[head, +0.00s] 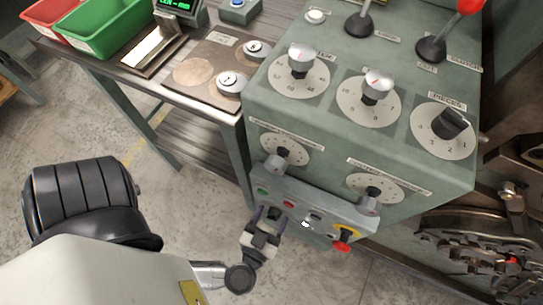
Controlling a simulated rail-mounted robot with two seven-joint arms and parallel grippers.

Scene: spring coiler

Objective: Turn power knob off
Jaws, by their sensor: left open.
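A green-grey machine cabinet (256,110) carries several dials and a lower control box (335,206) on its front. The box has a green button (262,190), a red button (288,204), a small pale switch or knob (312,218) and a red mushroom button (343,240) on yellow. No legible label marks the power knob, so I cannot tell which control it is. My left gripper (271,213) is open at the box's lower left edge, its fingertips around or just in front of a small dark part there. Contact cannot be told. My right gripper is not in view.
Above are three large dials, including one with a black pointer knob (452,124), and two levers, one red-topped (470,6). A bench (205,105) with green (105,28) and red bins stands at left. Machinery (480,235) is at right. The floor below is open.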

